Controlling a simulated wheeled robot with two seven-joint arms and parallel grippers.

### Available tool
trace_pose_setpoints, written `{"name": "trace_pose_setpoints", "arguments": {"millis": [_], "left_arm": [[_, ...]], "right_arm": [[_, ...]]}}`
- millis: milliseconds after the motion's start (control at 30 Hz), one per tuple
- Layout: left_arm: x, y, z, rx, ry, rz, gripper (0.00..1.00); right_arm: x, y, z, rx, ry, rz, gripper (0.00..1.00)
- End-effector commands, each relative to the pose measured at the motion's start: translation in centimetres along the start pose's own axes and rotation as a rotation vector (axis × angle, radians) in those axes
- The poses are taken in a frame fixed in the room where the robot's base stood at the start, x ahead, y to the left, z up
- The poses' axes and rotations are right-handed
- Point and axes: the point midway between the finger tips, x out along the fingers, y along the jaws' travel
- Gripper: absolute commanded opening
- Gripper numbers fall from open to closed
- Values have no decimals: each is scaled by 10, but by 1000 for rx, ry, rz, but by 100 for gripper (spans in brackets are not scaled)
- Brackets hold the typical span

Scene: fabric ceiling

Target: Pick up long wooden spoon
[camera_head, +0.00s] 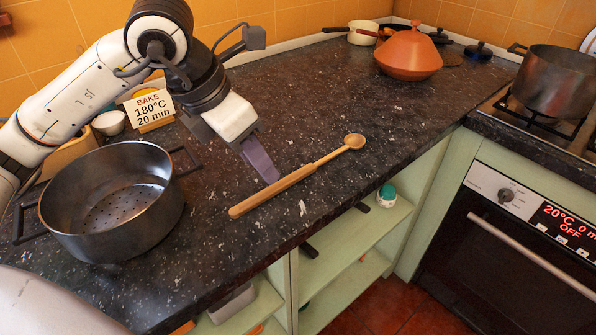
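A long wooden spoon (297,176) lies diagonally on the dark speckled countertop (330,95). Its thick handle end points to the lower left and its small round bowl to the upper right. My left gripper (268,176) comes down from the upper left, with its purple-grey finger tip right at the far side of the handle in the picture. I cannot tell whether it touches the handle. Only one finger shows clearly, so the gap between the fingers is not visible. My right gripper is not in view.
A large dark pot (112,240) with a perforated bottom stands left of the spoon. A sign (149,107) stands behind it. A terracotta tagine (408,55) is at the back, and another pot (555,82) is on the stove. The counter's front edge runs close below the spoon.

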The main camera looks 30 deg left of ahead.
Motion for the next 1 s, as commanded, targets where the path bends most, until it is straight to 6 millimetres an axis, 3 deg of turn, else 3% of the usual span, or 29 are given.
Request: {"name": "trace_pose_setpoints", "arguments": {"millis": [500,800,1000], "left_arm": [[59,2,-9,1,0,-3,38],[65,2,-9,2,-1,-1,38],[64,2,-9,1,-1,-1,5]], "right_arm": [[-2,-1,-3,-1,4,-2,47],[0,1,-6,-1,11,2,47],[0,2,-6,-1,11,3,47]]}}
